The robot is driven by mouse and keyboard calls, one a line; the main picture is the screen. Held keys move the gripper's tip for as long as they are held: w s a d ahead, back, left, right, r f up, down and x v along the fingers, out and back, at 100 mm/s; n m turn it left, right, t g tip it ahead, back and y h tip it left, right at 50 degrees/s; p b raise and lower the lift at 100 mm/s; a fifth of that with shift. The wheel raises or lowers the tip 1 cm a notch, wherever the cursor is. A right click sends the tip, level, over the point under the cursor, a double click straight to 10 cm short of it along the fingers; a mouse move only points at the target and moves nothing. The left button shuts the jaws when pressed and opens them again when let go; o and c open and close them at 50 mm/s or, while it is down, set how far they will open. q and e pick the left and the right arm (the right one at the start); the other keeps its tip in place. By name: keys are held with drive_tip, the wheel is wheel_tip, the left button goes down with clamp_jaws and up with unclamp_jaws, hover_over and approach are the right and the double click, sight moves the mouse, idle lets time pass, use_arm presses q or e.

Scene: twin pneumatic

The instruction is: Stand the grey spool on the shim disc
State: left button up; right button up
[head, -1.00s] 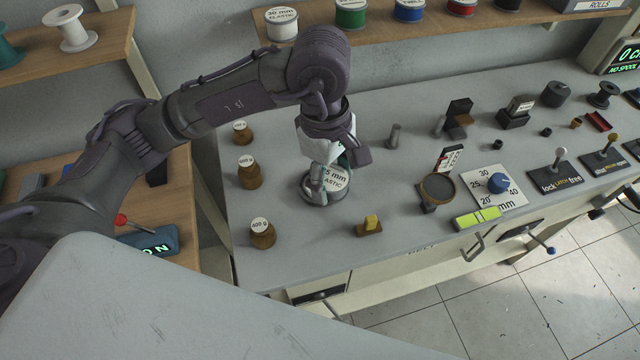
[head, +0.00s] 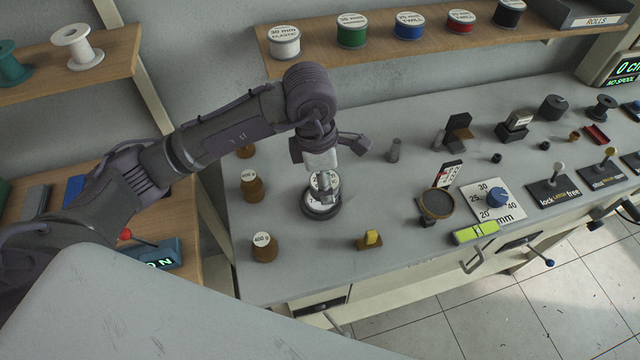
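A round spool with a white printed label on top (head: 331,180) stands near the left part of the bench, partly hidden by my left gripper. A dark grey disc rim (head: 320,211) shows around its foot; I cannot tell whether this is the spool's flange or the shim disc. My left gripper (head: 323,190) points down over the label, and its fingers overlap the spool in this view. I cannot tell whether they grip it. A dark grey spool (head: 602,107) stands at the back right of the bench. My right gripper is not in view.
Brown weight bottles (head: 264,247) stand along the bench's left edge. Labelled reels (head: 352,31) line the shelf.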

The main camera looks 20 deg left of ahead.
use_arm(q)
drive_tip(key=shift+w+a+f, duration=0.35)
drive_tip(key=shift+a+f, duration=0.1)
drive_tip(key=shift+a, duration=0.1)
wheel_tip(320, 180, down, 3)
drive_tip(key=shift+f+p, duration=0.1)
drive_tip(key=shift+p, duration=0.6)
drive_tip(key=shift+f, duration=0.4)
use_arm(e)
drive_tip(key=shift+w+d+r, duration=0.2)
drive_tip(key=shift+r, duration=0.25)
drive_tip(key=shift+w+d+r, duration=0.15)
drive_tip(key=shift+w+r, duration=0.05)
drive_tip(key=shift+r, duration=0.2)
use_arm(q)
drive_tip(key=shift+f, duration=0.15)
drive_tip(key=o, duration=1.4)
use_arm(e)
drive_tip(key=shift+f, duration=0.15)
